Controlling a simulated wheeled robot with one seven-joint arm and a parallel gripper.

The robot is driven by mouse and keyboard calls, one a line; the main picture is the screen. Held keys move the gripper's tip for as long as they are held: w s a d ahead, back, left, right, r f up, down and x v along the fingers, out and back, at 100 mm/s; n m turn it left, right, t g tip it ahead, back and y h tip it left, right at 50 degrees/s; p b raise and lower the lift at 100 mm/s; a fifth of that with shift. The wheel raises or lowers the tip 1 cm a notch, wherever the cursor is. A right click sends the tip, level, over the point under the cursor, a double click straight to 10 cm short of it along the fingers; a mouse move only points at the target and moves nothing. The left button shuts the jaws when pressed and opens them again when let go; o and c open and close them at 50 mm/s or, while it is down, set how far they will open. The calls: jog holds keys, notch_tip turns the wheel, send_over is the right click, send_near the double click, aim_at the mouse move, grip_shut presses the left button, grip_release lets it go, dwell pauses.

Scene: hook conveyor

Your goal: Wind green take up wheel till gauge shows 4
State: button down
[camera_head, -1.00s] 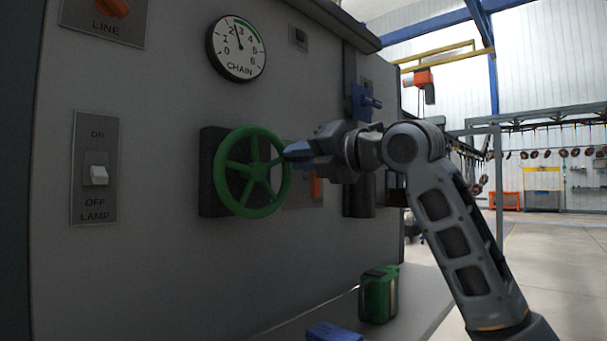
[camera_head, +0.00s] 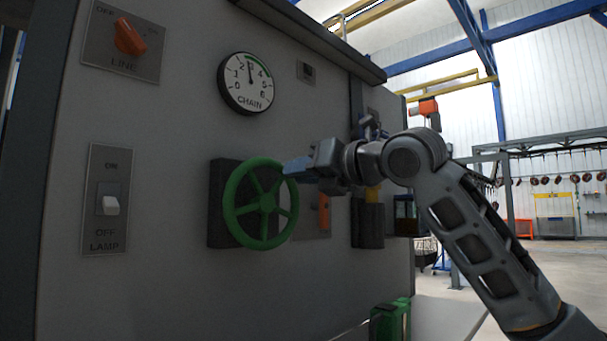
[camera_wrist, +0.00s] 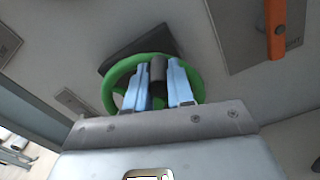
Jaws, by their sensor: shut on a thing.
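The green take-up wheel (camera_head: 261,203) is mounted on a dark block on the grey panel. The round white CHAIN gauge (camera_head: 246,83) is above it. Its needle points almost straight up, at about 3, short of 4. My gripper (camera_head: 290,168) is at the wheel's upper right rim. In the wrist view, its blue fingers (camera_wrist: 158,88) are shut on a dark cylindrical handle (camera_wrist: 157,70) at the green rim (camera_wrist: 112,82). In the head view this handle is hidden behind the fingers.
An orange LINE switch (camera_head: 130,37) and a white LAMP switch (camera_head: 111,205) are on the panel's left. An orange lever (camera_head: 324,214) is just right of the wheel. A green object (camera_head: 390,322) stands on a ledge below right.

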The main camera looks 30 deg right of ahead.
jog(key=shift+a+f, duration=0.1)
jog(key=c, duration=1)
grip_release()
jog(key=shift+v, duration=3.9)
jog(key=shift+s, duration=0.1)
